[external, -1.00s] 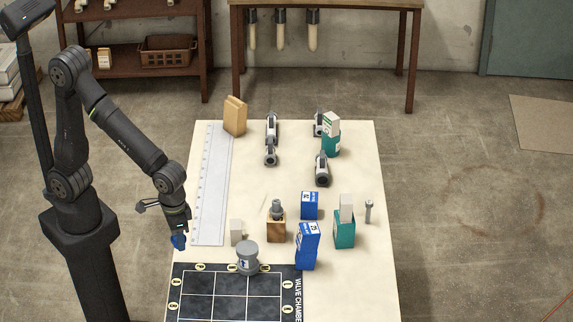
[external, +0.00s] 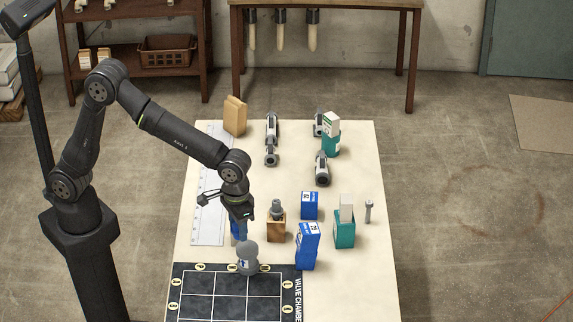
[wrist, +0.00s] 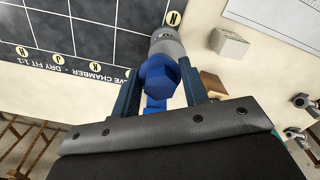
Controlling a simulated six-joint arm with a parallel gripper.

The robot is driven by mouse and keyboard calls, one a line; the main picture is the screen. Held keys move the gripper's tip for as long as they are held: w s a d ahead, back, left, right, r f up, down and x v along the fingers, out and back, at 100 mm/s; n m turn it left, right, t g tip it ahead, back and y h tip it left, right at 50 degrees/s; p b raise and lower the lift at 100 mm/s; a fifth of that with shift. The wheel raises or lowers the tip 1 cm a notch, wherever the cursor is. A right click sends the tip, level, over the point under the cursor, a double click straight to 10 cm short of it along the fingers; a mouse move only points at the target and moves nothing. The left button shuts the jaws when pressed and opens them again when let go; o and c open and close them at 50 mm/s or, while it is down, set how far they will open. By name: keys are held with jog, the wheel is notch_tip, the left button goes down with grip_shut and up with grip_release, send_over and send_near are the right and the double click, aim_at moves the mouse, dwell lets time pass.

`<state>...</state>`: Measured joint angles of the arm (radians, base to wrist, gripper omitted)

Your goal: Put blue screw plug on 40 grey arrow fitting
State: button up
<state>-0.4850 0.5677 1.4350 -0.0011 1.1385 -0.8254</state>
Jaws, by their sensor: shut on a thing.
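My gripper (external: 239,230) is shut on the blue screw plug (wrist: 160,76), which has a hexagonal head in the wrist view. The plug shows only partly in the external view (external: 237,232), between the fingers. A grey round fitting (external: 247,260) with a small dark mark stands at the top edge of the black board. My gripper is just above and slightly left of it. In the wrist view the grey fitting (wrist: 168,42) shows behind the plug. I cannot tell whether plug and fitting touch. The number on the fitting is not readable.
The black valve chamber board (external: 199,290) lies at the front. A wooden block (external: 276,231) with a grey part on it, blue boxes (external: 307,247) and a teal box (external: 344,232) stand to the right. A ruler (external: 207,215) lies left. Grey pipe parts (external: 271,130) lie behind.

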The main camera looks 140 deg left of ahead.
aim_at(246, 249)
jog(key=a, duration=0.1)
jog(key=a+f, duration=0.1)
jog(key=shift+a+f, duration=0.3)
jog(key=shift+f, duration=1.95)
jog(key=shift+f, duration=0.1)
jog(key=o, duration=0.9)
jog(key=shift+o, duration=0.2)
notch_tip(246, 249, up, 12)
